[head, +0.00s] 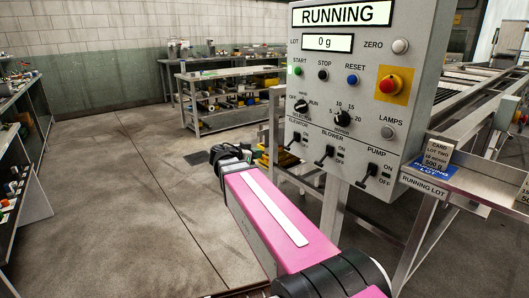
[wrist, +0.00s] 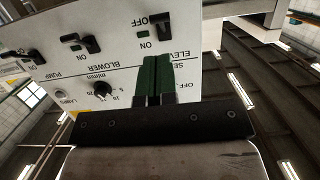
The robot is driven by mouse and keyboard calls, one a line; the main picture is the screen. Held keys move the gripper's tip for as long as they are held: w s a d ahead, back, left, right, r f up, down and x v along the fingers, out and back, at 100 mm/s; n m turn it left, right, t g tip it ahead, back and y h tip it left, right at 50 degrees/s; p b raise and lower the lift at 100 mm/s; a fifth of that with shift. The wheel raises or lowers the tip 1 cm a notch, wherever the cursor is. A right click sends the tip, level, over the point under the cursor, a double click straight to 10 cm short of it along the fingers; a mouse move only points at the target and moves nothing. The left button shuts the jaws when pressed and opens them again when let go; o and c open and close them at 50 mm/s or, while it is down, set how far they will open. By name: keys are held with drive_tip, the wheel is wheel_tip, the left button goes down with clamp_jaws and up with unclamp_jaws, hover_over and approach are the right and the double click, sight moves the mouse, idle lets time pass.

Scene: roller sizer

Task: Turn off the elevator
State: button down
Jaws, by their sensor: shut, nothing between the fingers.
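The grey control panel (head: 352,95) stands right of centre in the head view and shows upside down in the wrist view (wrist: 115,75). The elevator switch (head: 291,142) is at its lower left, under the ELEVATOR label. In the wrist view the black elevator lever (wrist: 165,27) stands beside the OFF and ON marks, with a small green patch near it; I cannot tell its position surely. My gripper's green fingers (wrist: 154,75) are together and empty, pointing toward the elevator switch across a gap I cannot judge. The fingertips are not clear in the head view.
Blower (head: 326,156) and pump (head: 370,175) switches sit to the right of the elevator switch. The red emergency stop (head: 389,84) is higher up, and the display (head: 340,14) reads RUNNING. A tray (head: 432,183) juts out at right. Open floor (head: 110,190) lies to the left.

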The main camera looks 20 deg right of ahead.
drive_tip(key=shift+f+v, duration=0.2)
drive_tip(key=shift+v, duration=0.7)
drive_tip(key=s+a+f+n+g+y, duration=0.1)
drive_tip(key=s+f+n+y, duration=0.3)
drive_tip(key=f, duration=0.5)
drive_tip(key=s+a+f+n+g+y, duration=0.2)
drive_tip(key=s+f+n+y, duration=0.3)
drive_tip(key=f, duration=0.4)
drive_tip(key=s+a+f+n+g+y, duration=0.2)
drive_tip(key=s+a+f+n+y, duration=0.1)
drive_tip(key=f, duration=0.6)
drive_tip(key=shift+s+n+y, duration=0.8)
drive_tip(key=shift+n+y, duration=0.2)
drive_tip(key=shift+y, duration=0.2)
drive_tip(key=shift+d+f, duration=0.1)
